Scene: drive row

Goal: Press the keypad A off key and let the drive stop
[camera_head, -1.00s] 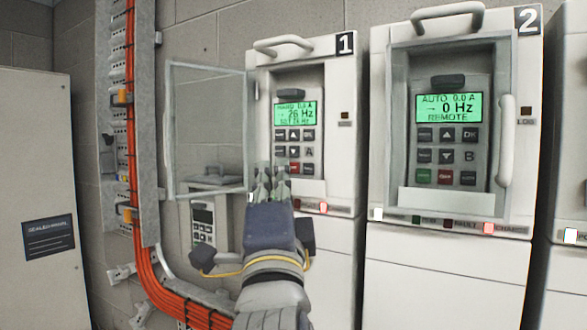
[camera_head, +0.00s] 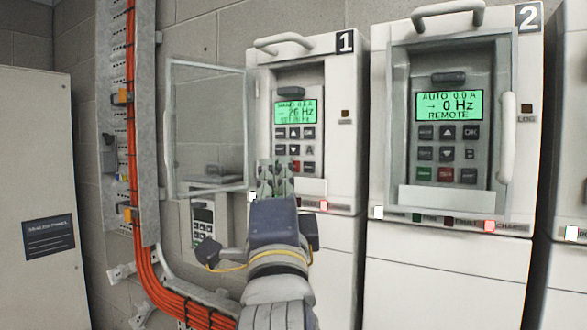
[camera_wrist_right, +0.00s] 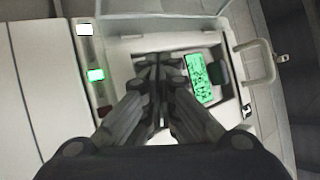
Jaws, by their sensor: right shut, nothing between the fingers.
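Keypad A (camera_head: 309,150) sits in the recess of drive 1 (camera_head: 341,130), under a lit green display (camera_head: 295,112) that seems to read about 26 Hz. Its red off key (camera_head: 296,164) shows only in part beside my fingers. My right gripper (camera_head: 276,165) is shut and empty, its fingertips in front of the keypad's bottom row. I cannot tell whether they touch a key. In the right wrist view the shut fingers (camera_wrist_right: 158,72) point into the recess beside the display (camera_wrist_right: 201,78) and hide most keys. My left gripper is not in view.
The clear cover (camera_head: 207,130) of drive 1 stands open to the left. Drive 2 (camera_head: 382,130) stands to the right, its display showing 0 Hz. A green lamp (camera_wrist_right: 95,74) is lit on drive 1. Orange cables (camera_head: 130,160) run down the wall at left.

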